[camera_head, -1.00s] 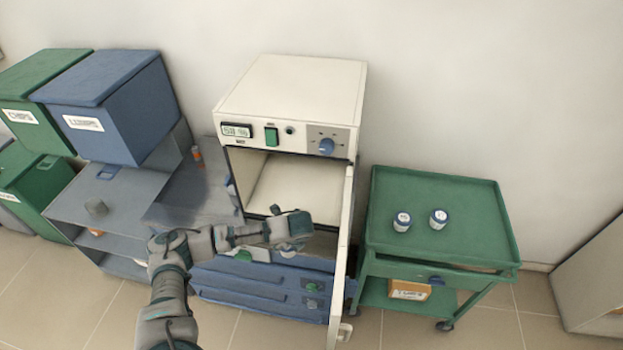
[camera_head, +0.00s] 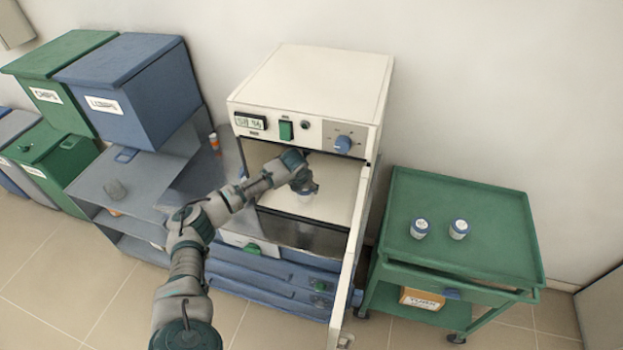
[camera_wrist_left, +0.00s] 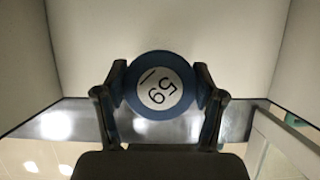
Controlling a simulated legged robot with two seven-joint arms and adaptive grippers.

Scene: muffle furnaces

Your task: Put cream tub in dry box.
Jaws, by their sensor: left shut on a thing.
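The dry box is a white cabinet (camera_head: 312,85) with a display, a green switch and a blue knob. Its door (camera_head: 347,262) stands open, swung out on the right. My left gripper (camera_head: 304,190) is inside the front opening, shut on a tub (camera_head: 306,195). In the left wrist view the tub's round blue lid with a numbered white label (camera_wrist_left: 160,88) sits between the two fingers (camera_wrist_left: 160,95). The tub's body is mostly hidden under the gripper. Pale inner walls surround it. My right gripper is out of view.
A green cart (camera_head: 480,205) on the right holds two similar lidded tubs (camera_head: 420,228) (camera_head: 459,229). The box's interior looks clear around the tub.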

